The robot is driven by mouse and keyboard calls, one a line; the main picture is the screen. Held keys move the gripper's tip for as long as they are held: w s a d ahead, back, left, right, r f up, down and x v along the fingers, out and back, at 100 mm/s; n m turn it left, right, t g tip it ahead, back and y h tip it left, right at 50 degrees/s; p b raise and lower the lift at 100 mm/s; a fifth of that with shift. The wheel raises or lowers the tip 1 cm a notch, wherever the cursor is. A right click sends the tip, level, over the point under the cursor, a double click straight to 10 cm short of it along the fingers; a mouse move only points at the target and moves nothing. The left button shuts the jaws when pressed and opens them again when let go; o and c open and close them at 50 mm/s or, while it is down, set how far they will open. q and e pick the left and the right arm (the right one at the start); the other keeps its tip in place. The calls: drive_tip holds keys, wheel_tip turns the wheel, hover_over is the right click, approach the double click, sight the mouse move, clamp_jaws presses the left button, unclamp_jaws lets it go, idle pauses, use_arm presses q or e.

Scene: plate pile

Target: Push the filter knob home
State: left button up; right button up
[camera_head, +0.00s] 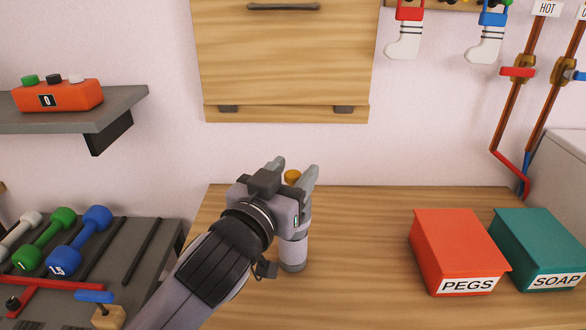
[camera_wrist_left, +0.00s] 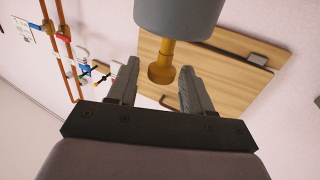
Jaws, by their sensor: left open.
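The filter is a grey cylinder (camera_head: 293,253) standing upright on the wooden table, partly hidden behind my left gripper. Its brass knob (camera_head: 292,176) shows at the top between the gripper's fingers. In the left wrist view, which looks upside down, the knob (camera_wrist_left: 161,72) sits on a length of brass stem projecting from the grey body (camera_wrist_left: 178,15). My left gripper (camera_head: 296,168) is open, its fingers on either side of the knob, with no clear contact; it also shows in the left wrist view (camera_wrist_left: 157,85). My right gripper is not in view.
A red PEGS box (camera_head: 455,245) and a teal SOAP box (camera_head: 540,243) stand on the table's right. A wooden cabinet (camera_head: 285,60) hangs on the wall behind. A dumbbell rack (camera_head: 140,245) is at left. The table (camera_head: 360,260) is bare between filter and boxes.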

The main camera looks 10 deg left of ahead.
use_arm(q)
drive_tip(key=shift+w, duration=0.35)
clamp_jaws()
drive_tip(key=shift+f+b, duration=0.7)
drive_tip(key=shift+f, duration=0.7)
unclamp_jaws()
drive_tip(key=shift+s, duration=0.1)
